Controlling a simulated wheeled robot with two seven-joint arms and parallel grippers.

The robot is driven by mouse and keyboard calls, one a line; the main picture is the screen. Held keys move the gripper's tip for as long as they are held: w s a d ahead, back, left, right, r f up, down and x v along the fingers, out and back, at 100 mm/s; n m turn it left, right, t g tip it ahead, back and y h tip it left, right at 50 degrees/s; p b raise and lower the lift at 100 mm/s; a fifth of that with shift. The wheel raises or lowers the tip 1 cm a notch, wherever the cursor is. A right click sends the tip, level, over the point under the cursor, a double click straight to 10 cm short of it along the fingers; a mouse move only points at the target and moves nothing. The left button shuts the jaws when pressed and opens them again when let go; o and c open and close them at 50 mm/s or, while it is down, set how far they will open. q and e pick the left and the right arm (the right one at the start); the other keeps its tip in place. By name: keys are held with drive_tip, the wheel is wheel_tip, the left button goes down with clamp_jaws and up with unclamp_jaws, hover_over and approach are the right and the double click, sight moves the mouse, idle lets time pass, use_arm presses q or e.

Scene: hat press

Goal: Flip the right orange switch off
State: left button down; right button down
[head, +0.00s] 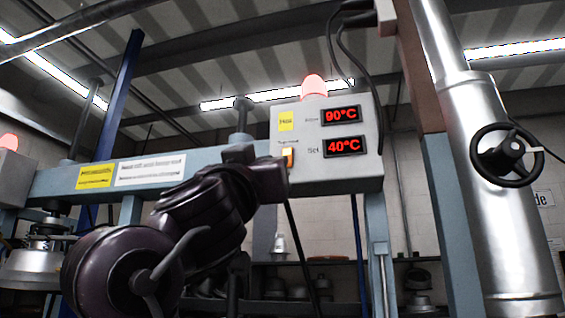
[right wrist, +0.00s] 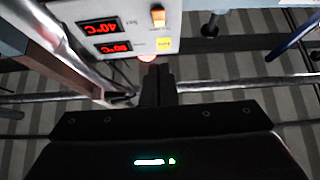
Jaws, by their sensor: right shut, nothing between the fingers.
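The right orange switch (head: 288,158) glows on the front of the grey control box (head: 370,170), left of its two red displays. The switch also shows upside down in the right wrist view (right wrist: 158,15). I cannot tell surely which way it is tipped. My right gripper (head: 280,176) is shut and empty, in front of the box and close below the switch, partly overlapping its lower end. In the right wrist view its fingers (right wrist: 157,82) point toward the box, with a visible gap in the picture between fingertips and switch. My left gripper is not in view.
A red lamp (head: 314,86) glows on top of the box; the displays read 90°C and 40°C. A blue-grey beam (head: 60,182) with labels runs left. A metal cylinder with a black handwheel (head: 505,154) stands right. A second lamp (head: 9,142) is far left.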

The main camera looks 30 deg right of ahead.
drive_tip(key=shift+w, duration=0.1)
drive_tip(key=p, duration=0.7)
approach(287, 153)
wheel_tip(287, 153, up, 4)
drive_tip(key=w+d, duration=0.1)
drive_tip(key=w+d+f+p, duration=0.1)
drive_tip(key=d, duration=0.1)
drive_tip(key=shift+w+f, duration=0.15)
drive_tip(key=shift+w, duration=0.05)
drive_tip(key=shift+w+d+f, duration=0.2)
drive_tip(key=shift+w+d, duration=0.05)
